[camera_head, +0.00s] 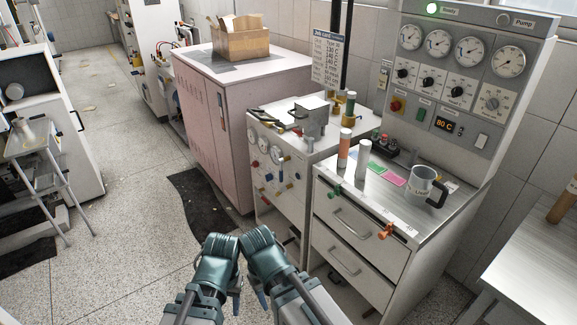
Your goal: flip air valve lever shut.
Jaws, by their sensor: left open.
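Two small valve levers sit on the front edge of the steel-topped cabinet: a green one (334,191) at the left and an orange one (385,231) at the right. I cannot tell which is the air valve lever. More small valves and gauges show on the front panel (268,165) of the cabinet to the left, too small to read. My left gripper (237,298) is at the bottom middle, open and empty, below and left of the levers and apart from them. My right gripper (263,300) is beside it, mostly hidden by its own wrist, so its jaws are unclear.
The steel top holds a grey mug (424,185), a white cylinder (363,160), an orange-topped cylinder (344,150) and coloured cards (372,168). A gauge console (460,85) stands behind. A pink cabinet (215,125) carries a cardboard box (240,42). Open floor lies left.

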